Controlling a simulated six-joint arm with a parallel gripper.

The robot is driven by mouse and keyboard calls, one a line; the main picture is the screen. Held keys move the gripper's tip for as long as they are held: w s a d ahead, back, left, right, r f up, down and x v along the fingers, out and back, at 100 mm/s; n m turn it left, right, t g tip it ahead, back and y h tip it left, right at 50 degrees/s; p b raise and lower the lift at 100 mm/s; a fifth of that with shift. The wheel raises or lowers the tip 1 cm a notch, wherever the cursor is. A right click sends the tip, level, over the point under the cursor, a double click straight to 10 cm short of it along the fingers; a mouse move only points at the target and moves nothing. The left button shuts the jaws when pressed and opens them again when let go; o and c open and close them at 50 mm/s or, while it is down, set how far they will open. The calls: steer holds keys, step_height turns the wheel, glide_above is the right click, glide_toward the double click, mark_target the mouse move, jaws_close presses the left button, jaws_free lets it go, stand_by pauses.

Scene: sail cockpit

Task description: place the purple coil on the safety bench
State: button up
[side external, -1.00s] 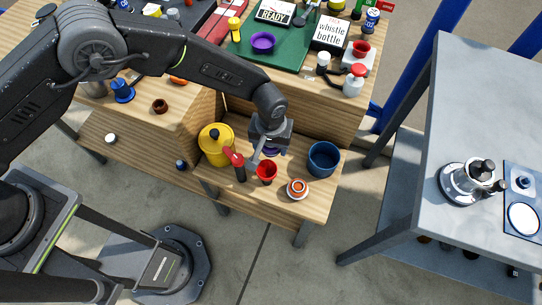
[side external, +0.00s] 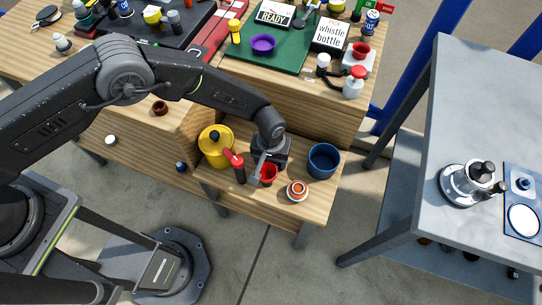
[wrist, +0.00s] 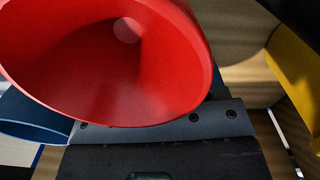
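A purple ring-shaped thing (side external: 262,43), which may be the purple coil, lies on the green mat (side external: 291,61) on the upper wooden surface. My gripper (side external: 259,172) is low over the lower wooden bench (side external: 318,208), far from that purple thing. Its grey finger is beside a red cup (side external: 269,175). In the wrist view the red cup (wrist: 110,60) fills the upper left, very near the dark gripper body. The fingertips are hidden, so I cannot tell whether they are open or shut. No purple shows in the wrist view. Which surface is the safety bench is unclear.
A yellow pot (side external: 215,150) and a red-topped dark bottle (side external: 237,168) stand left of my gripper. A blue bowl (side external: 322,160) and an orange-white round thing (side external: 297,190) are at right. A grey table (side external: 465,110) at far right has free room.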

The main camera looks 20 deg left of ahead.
steer(key=o, duration=0.4)
steer(key=shift+c, duration=0.2)
step_height(320, 180, up, 12)
steer(key=shift+r, duration=0.2)
